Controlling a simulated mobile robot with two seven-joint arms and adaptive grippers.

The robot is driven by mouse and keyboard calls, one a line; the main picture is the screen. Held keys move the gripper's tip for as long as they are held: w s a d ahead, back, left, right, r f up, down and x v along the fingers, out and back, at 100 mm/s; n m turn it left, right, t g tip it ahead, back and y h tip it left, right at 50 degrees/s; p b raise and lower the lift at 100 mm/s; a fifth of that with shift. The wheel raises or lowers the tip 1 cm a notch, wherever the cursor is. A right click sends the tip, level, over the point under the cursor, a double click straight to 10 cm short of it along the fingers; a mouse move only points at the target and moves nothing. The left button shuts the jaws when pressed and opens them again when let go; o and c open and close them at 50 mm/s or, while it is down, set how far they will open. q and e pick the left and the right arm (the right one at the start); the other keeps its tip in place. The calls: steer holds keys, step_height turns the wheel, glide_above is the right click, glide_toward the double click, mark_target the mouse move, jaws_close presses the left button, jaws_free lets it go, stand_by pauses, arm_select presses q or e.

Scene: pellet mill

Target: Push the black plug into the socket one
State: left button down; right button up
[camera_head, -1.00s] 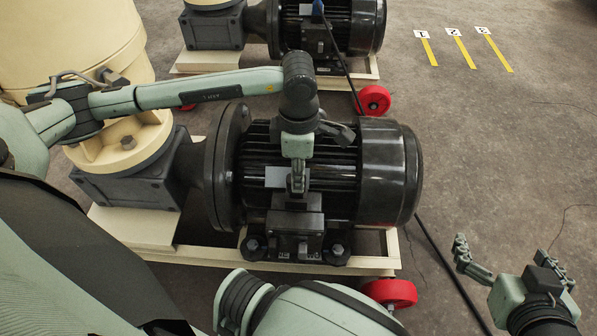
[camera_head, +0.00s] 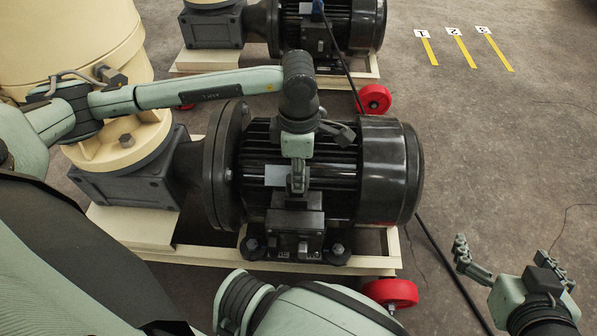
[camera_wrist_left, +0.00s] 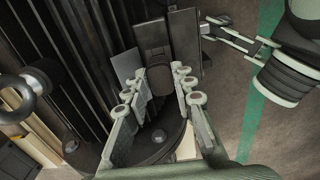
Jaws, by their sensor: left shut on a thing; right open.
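My left gripper (camera_head: 298,188) is at the front of the near black motor (camera_head: 385,175), just above its terminal box (camera_head: 295,222). In the left wrist view its fingers (camera_wrist_left: 158,88) are shut on a dark rounded piece between them, which looks like the black plug (camera_wrist_left: 160,78). The plug is close to dark box parts (camera_wrist_left: 152,36); I cannot tell whether it touches or enters them. Small pale markings show on the lower front of the box, too small to read, so I cannot make out socket one. My right gripper (camera_head: 510,265) is open and empty at the lower right, over the floor.
The motor sits on a cream frame (camera_head: 375,265) with red wheels (camera_head: 392,292). A black cable (camera_head: 450,265) runs across the floor at right. A second motor (camera_head: 355,30) stands behind. Numbered floor marks with yellow strips (camera_head: 460,50) lie at upper right. The floor at right is mostly clear.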

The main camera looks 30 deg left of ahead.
arm_select(q)
steer(key=shift+f+b, duration=0.65)
steer(key=shift+b, duration=0.2)
stand_by(0.5)
steer(key=shift+f+b, duration=0.3)
steer(key=shift+b, duration=0.3)
stand_by(1.0)
steer(key=c, duration=0.7)
jaws_free()
steer(key=shift+r, duration=0.1)
steer(key=shift+r+p, duration=2.1)
steer(key=shift+r, duration=1.4)
